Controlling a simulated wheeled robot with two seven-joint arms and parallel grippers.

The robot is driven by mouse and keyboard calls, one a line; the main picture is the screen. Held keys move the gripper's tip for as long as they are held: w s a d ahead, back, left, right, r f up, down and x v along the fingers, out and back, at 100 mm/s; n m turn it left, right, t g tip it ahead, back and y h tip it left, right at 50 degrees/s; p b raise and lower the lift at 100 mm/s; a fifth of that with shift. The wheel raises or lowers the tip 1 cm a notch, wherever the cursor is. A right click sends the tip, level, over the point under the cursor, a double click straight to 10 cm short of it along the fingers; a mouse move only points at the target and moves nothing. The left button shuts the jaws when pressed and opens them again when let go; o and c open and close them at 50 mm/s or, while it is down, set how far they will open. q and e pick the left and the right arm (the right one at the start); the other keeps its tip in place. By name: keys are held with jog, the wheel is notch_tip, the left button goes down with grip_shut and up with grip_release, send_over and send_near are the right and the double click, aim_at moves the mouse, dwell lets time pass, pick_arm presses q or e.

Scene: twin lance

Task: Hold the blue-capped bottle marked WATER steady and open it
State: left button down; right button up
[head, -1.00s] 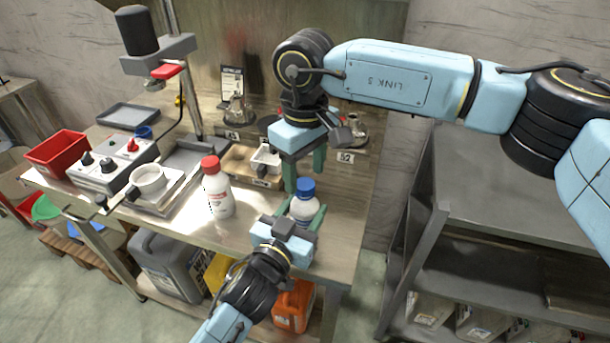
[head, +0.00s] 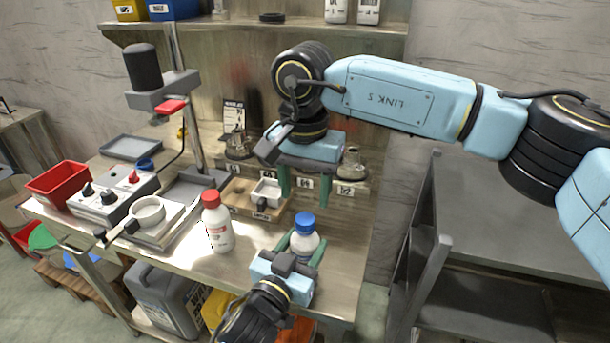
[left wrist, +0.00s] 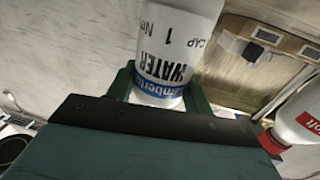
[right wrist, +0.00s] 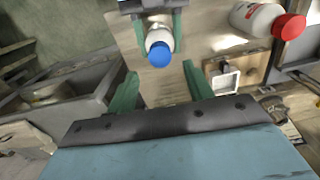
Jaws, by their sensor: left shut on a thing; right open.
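The white bottle with the blue cap (head: 304,222) stands upright near the front right of the bench. Its label reads WATER in the left wrist view (left wrist: 170,55). My left gripper (head: 303,250) is shut on the bottle's body from the front, one green finger on each side. My right gripper (head: 308,190) is open and empty, behind and above the bottle in the head view. In the right wrist view the blue cap (right wrist: 160,54) lies beyond and between the open right fingers (right wrist: 160,90), apart from them.
A red-capped white bottle (head: 216,222) stands left of the held one. A wooden block with a small white dish (head: 266,192) is behind it. A hotplate with a white pot (head: 148,212), a red bin (head: 68,186) and a stand occupy the left. A grey shelf cart (head: 500,220) is at right.

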aim_at(305, 218)
jog(key=m, duration=0.6)
jog(key=shift+r, duration=0.25)
jog(key=m, duration=0.3)
jog(key=shift+r, duration=0.15)
jog(key=m, duration=0.4)
jog(key=shift+r, duration=0.2)
jog(key=m, duration=0.4)
jog(key=shift+r, duration=0.15)
jog(key=m, duration=0.3)
jog(key=shift+r+m, duration=0.15)
jog(key=shift+m, duration=0.15)
jog(key=m, duration=0.5)
jog(key=shift+r+m, duration=0.2)
jog(key=shift+m, duration=0.2)
jog(key=shift+f, duration=4)
